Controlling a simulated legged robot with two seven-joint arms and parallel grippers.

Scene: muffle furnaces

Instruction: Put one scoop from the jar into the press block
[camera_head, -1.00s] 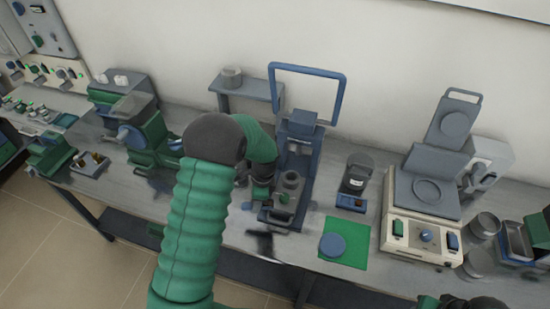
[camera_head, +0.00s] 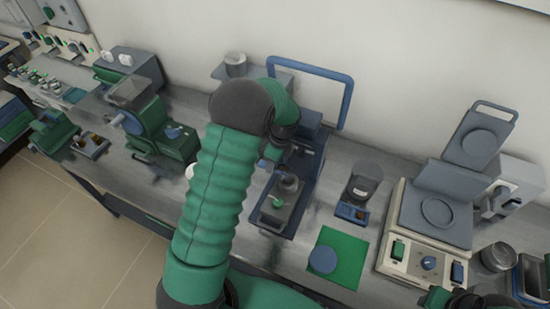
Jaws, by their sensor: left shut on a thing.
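The press block (camera_head: 283,200), a grey piece with a round top and a small green part, sits in the blue press. A dark, see-through cylindrical jar (camera_head: 362,182) stands to its right behind a small blue block. My left gripper (camera_head: 279,147) is behind and left of the press block, near the press uprights. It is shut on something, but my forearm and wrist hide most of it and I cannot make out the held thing. A green and dark part of my right arm shows at the bottom right edge. Its jaws cannot be made out.
A green mat (camera_head: 340,257) with a blue disc (camera_head: 322,259) lies in front of the jar. A balance-like device (camera_head: 430,228) with a raised lid stands to the right. The press's blue handle frame (camera_head: 345,95) rises behind. A green machine (camera_head: 160,130) stands at the left.

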